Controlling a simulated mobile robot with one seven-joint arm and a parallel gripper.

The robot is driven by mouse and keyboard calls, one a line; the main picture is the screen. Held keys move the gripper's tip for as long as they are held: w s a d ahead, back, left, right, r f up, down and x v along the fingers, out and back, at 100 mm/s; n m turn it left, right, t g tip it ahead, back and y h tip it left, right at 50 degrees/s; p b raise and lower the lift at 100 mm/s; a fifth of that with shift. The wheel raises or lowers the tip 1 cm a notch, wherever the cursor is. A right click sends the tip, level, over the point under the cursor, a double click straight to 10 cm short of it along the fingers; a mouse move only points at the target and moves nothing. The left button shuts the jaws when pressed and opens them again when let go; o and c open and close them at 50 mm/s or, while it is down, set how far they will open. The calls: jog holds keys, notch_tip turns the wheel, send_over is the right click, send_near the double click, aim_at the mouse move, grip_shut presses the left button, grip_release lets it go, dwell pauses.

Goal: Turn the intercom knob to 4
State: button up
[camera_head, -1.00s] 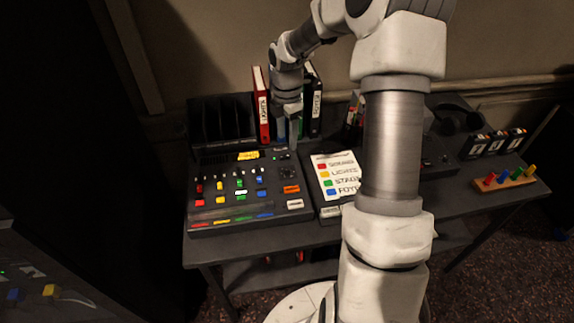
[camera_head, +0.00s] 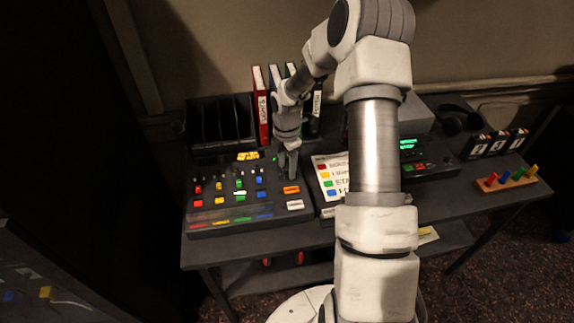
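The mixing desk (camera_head: 222,226) is a black sloped console with rows of coloured sliders and buttons on the left of the table. My gripper (camera_head: 287,174) points down over the desk's upper right part, just above the orange button (camera_head: 291,190). Its fingertips are at or close to the panel; I cannot tell whether they touch it or hold anything. No knob labelled intercom can be made out. Small dark controls in that part of the panel are hidden by my gripper. No dial numbers are readable.
A printed sheet with coloured squares (camera_head: 333,176) lies right of the desk. A black unit with a green display (camera_head: 407,144) is partly behind my arm. Binders (camera_head: 261,110) and a dark rack (camera_head: 218,122) stand behind. A peg board (camera_head: 507,185) sits at the table's right.

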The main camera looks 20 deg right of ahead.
grip_shut()
jog(key=shift+m, duration=0.4)
jog(key=m, duration=0.5)
jog(key=shift+b, duration=0.35)
jog(key=m+b, duration=0.1)
jog(key=m, duration=0.4)
jog(key=shift+m, duration=0.4)
jog(key=m+b, duration=0.1)
jog(key=m, duration=0.5)
jog(key=shift+m, duration=0.3)
jog(key=m, duration=0.5)
jog(key=shift+m, duration=0.4)
